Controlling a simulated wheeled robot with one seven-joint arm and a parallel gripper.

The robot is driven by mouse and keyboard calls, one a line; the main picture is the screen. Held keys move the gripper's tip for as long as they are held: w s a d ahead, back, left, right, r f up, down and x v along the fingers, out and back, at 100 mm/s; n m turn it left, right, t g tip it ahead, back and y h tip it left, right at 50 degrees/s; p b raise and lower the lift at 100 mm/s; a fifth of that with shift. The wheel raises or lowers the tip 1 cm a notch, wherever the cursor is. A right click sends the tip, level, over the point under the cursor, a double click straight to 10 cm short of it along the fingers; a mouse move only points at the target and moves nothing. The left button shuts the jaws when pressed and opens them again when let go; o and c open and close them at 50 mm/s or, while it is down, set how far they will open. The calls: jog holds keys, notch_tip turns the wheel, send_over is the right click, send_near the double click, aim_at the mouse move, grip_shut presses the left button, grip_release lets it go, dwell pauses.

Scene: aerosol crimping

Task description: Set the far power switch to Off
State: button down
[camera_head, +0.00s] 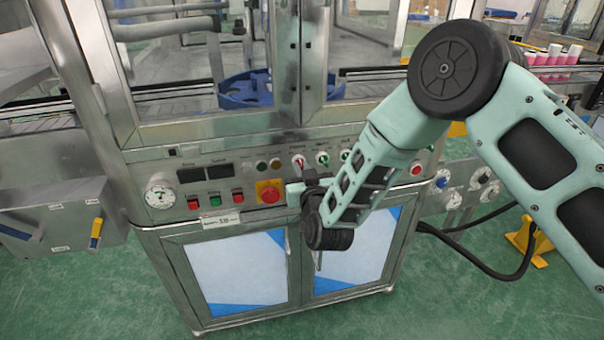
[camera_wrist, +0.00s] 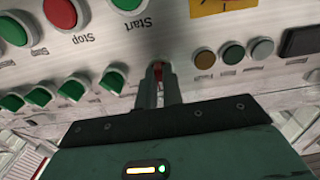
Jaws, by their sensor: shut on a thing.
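My gripper (camera_wrist: 158,75) is at the control panel (camera_wrist: 185,42), its two narrow fingers closed around the small red handle of a selector switch (camera_wrist: 157,68). In the head view this red switch (camera_head: 298,161) is at the left end of a row of selectors, just above my gripper (camera_head: 302,180). The fingers cover most of the handle in the wrist view, so its exact angle is hard to tell. The switch labels are too small to read, so I cannot tell which is the far power switch.
Green-handled selectors (camera_wrist: 113,79) sit beside the held switch. Start (camera_wrist: 130,3) and Stop (camera_wrist: 61,12) buttons and indicator lamps (camera_wrist: 233,53) are close by. A red rotary knob on a yellow plate (camera_head: 268,192) lies left of my gripper.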

jog(key=n+b, duration=0.1)
jog(key=n, duration=0.4)
jog(key=shift+n+b, duration=0.3)
dwell(0.4)
jog(key=c, duration=1.5)
grip_release()
jog(key=shift+c, duration=0.2)
jog(key=b+v, duration=0.1)
jog(key=v, duration=1.6)
jog(key=shift+s+b, duration=0.25)
jog(key=shift+b, duration=0.15)
jog(key=shift+r, duration=0.15)
